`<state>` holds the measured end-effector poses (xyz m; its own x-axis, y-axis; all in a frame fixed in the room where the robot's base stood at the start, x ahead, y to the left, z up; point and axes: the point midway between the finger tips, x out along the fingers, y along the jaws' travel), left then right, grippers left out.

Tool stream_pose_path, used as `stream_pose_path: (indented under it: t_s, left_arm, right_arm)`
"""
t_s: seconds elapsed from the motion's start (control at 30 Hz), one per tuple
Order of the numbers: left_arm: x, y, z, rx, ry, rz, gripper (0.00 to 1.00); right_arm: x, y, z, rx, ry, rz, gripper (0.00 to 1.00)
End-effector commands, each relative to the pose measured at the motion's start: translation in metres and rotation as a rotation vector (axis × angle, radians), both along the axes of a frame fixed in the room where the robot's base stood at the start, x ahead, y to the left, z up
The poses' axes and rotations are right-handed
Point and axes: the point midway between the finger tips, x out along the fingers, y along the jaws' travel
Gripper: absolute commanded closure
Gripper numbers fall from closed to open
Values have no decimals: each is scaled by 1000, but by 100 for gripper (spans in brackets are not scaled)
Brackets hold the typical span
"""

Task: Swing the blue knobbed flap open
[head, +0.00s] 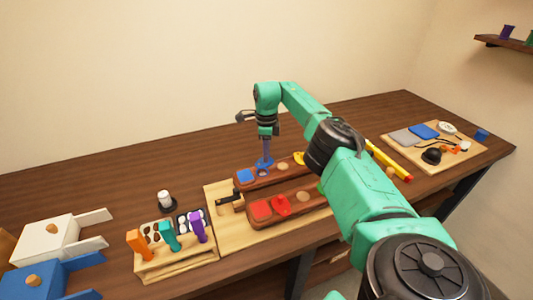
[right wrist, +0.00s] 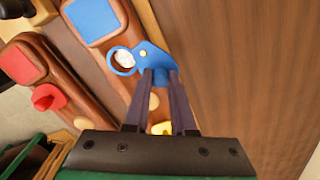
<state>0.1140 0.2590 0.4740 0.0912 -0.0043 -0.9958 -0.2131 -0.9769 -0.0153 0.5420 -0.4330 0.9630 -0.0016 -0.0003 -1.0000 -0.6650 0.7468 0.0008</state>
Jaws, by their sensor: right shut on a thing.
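The blue knobbed flap (right wrist: 148,56) is on the far brown wooden block, beside a blue ring around a pale round spot (right wrist: 123,59); it also shows in the head view (head: 264,164). My right gripper (right wrist: 160,76) points down from above with its dark fingers shut on the blue flap. It shows in the head view (head: 264,155) too. The fingers hide part of the flap and its knob, so I cannot tell how far it is swung. My left gripper is out of view.
A blue square pad (head: 246,176) is on the same block. The near block carries a red square pad (head: 261,210) and a red piece (head: 281,205). A rack with colored handles (head: 168,236) stands to the left. A yellow bar (head: 388,160) lies right.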

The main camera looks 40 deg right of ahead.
Motion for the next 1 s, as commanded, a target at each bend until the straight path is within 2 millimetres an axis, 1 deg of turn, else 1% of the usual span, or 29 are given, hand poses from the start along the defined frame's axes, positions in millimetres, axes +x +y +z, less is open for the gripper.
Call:
stream_pose_path:
  t_s: [0.1, 0.13, 0.17, 0.2, 0.53, 0.67, 0.77, 0.87, 0.9, 0.97, 1.0]
  left_arm:
    - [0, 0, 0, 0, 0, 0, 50]
    - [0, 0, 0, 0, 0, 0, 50]
    - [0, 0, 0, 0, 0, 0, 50]
    - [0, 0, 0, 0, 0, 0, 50]
    - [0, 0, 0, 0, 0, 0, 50]
    - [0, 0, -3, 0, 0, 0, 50]
    - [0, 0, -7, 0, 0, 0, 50]
    - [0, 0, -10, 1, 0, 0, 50]
    - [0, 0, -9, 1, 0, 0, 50]
    - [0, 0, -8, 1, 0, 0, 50]
    - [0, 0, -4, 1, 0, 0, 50]
  right_arm:
    - [1, -1, 2, -1, -6, -1, 100]
    - [1, -1, 2, -1, -6, -1, 73]
    - [1, -1, 2, -1, -6, -1, 62]
    - [1, -1, 2, -1, -6, -1, 47]
    - [1, 0, 2, 0, -3, -1, 47]
    - [1, 0, 12, 0, -4, -1, 47]
    - [1, -1, 32, 0, -8, -1, 47]
    - [2, 0, 60, -1, -10, -2, 47]
    - [2, 0, 74, 0, -8, -2, 47]
    - [1, 0, 93, 1, -10, -2, 47]
    - [2, 0, 107, 0, -9, -2, 47]
